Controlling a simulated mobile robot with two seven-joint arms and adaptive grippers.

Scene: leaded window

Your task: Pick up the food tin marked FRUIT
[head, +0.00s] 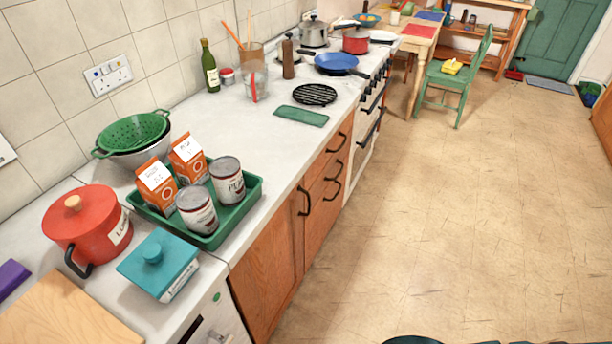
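Two food tins stand upright in a green tray (219,240) on the white counter at left. The nearer tin (196,210) has a pale label whose word I cannot read clearly. The other tin (228,181), behind it to the right, has a label that seems to begin with "PEA". I cannot make out the word FRUIT on either tin. Neither of my grippers is in view.
Two orange cartons (156,187) (188,158) stand in the tray beside the tins. A red pot (87,228) and a teal lidded dish (158,264) stand close by; a green colander (133,131) is behind. The floor (410,220) at right is clear.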

